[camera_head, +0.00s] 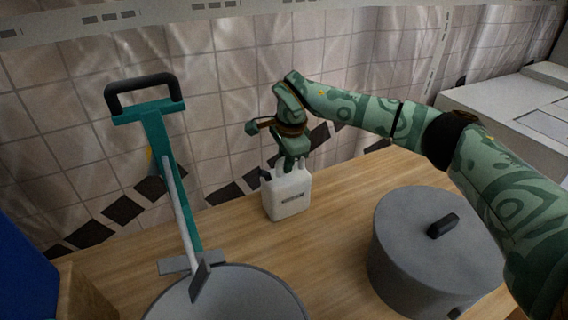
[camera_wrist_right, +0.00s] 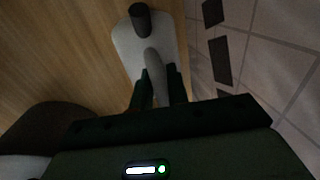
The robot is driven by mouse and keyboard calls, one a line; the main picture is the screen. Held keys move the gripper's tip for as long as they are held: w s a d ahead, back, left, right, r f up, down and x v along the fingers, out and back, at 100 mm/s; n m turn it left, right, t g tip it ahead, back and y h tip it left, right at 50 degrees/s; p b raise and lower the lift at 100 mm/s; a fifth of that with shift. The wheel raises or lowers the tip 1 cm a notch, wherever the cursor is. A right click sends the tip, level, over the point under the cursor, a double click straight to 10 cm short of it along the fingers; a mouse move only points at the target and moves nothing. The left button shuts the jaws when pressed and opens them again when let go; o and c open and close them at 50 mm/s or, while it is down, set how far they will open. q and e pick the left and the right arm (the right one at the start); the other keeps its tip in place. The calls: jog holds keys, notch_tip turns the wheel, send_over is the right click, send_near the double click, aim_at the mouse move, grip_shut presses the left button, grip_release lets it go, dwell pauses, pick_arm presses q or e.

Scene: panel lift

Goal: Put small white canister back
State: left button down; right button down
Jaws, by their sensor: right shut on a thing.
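Whether the canister's base touches the table is hard to tell. My left gripper is not in view.
A grey lidded pot (camera_head: 410,245) stands to the right under my right arm. A grey round pan-like vessel (camera_head: 228,295) and a teal stand with a black handle (camera_head: 143,93) are at the left. A blue object (camera_head: 25,270) is at the left edge. Bare wood lies between canister and pot.

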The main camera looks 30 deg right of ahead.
jog(key=shift+r, duration=0.15)
jog(key=c, duration=1.8)
grip_release()
jog(key=o, duration=0.4)
jog(key=shift+s, duration=0.1)
jog(key=shift+o, duration=0.2)
